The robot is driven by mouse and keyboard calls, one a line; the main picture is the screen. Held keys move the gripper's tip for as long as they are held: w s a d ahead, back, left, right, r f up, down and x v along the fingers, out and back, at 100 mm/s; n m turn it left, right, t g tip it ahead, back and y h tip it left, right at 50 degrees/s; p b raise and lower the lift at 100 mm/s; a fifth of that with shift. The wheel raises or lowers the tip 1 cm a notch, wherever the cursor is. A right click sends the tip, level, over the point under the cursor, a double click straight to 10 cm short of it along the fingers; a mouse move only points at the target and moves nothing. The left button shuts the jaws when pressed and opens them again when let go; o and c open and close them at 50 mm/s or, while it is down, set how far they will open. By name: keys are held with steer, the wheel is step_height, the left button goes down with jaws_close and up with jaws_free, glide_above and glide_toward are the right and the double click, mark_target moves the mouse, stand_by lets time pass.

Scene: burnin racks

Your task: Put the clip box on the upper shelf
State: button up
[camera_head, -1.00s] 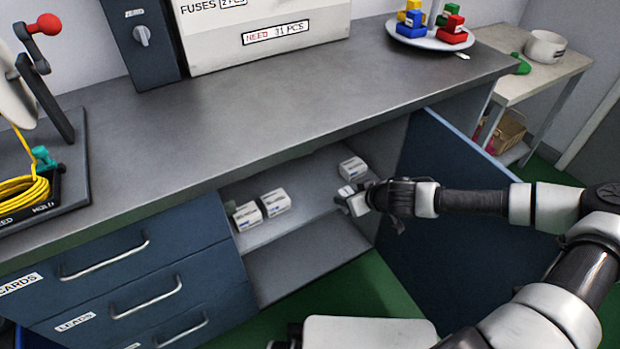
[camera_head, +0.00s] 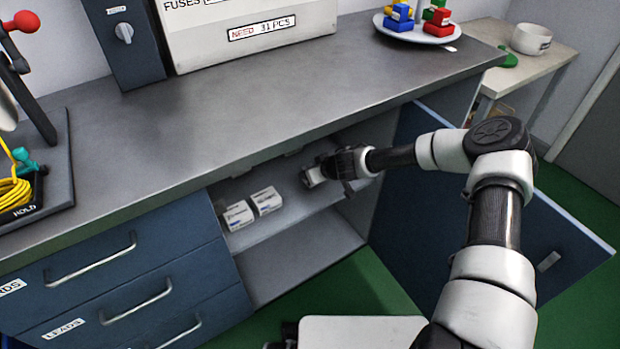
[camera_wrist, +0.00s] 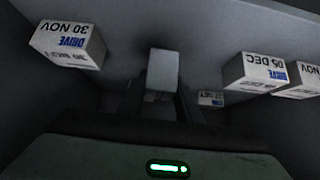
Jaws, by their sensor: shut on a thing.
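My gripper (camera_head: 322,174) reaches into the open cabinet under the counter and is shut on a pale box (camera_head: 313,177), just over the upper shelf (camera_head: 275,229). In the wrist view the held box (camera_wrist: 162,70) is between the two fingers; no label shows on it, so I cannot confirm it is the clip box. I cannot tell whether it touches the shelf. The wrist view seems upside down.
Two white labelled boxes (camera_head: 238,215) (camera_head: 267,200) stand on the shelf left of my gripper. The wrist view shows a "30 NOV" box (camera_wrist: 68,44), a "05 DEC" box (camera_wrist: 254,73) and a small one (camera_wrist: 210,98) farther back. The cabinet door (camera_head: 480,240) stands open.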

steer(key=shift+f, duration=0.95)
steer(key=shift+w+a+f, duration=0.1)
steer(key=shift+w+f, duration=0.05)
steer(key=shift+f, duration=0.1)
steer(key=o, duration=1.1)
steer(key=shift+f, duration=0.1)
steer(key=p+v, duration=0.1)
steer(key=v, duration=1.1)
steer(key=shift+p, duration=0.35)
